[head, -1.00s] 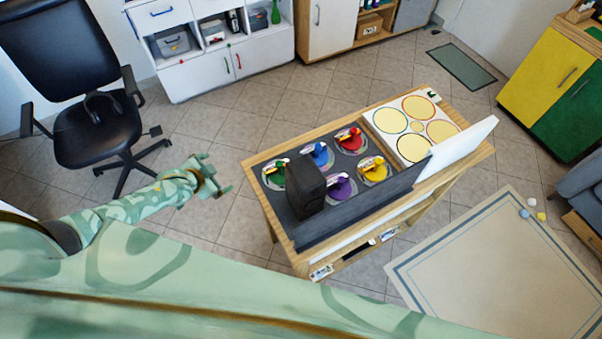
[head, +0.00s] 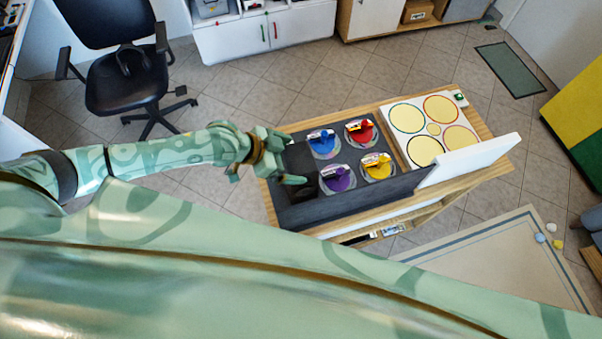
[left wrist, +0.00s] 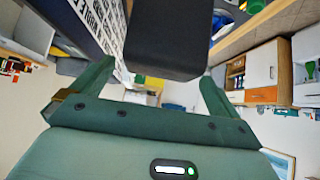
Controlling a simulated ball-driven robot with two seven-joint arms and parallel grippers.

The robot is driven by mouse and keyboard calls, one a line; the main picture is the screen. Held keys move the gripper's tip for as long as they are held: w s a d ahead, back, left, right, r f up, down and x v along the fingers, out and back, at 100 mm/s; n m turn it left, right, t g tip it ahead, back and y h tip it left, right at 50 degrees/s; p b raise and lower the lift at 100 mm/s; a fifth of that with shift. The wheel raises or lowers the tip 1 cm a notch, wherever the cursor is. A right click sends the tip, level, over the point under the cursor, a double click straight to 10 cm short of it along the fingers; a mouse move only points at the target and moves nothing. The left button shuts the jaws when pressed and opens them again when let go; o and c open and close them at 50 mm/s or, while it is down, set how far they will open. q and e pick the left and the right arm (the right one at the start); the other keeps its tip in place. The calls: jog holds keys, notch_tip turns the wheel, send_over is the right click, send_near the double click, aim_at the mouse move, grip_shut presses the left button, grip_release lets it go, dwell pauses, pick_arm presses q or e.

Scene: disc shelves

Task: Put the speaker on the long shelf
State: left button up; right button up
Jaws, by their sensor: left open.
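The speaker, a black upright box (head: 301,160), stands at the left end of the dark grey tray (head: 310,212) on the wooden table. My left gripper (head: 288,158) is at the speaker's left side and partly hides it. In the left wrist view the speaker (left wrist: 168,35) shows between and beyond the two spread fingers of the open gripper (left wrist: 155,80). I cannot tell whether a finger touches it. A lower wooden shelf (head: 440,211) shows under the tabletop; I cannot tell which shelf is the long one. My right gripper is out of view.
Colored knobs on discs, such as the blue one (head: 323,142) and purple one (head: 338,178), stand close to the speaker. A white board with yellow circles (head: 425,150) and an upright white panel (head: 469,160) are further right. An office chair (head: 128,80) stands behind my left arm.

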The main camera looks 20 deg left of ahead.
aim_at(305, 160)
pick_arm(q)
jog(key=x, duration=0.6)
jog(key=shift+w, duration=0.1)
jog(key=shift+a, duration=0.1)
jog(key=shift+c, duration=0.7)
jog(key=c, duration=1.5)
jog(key=shift+r, duration=0.15)
jog(key=shift+c, duration=1)
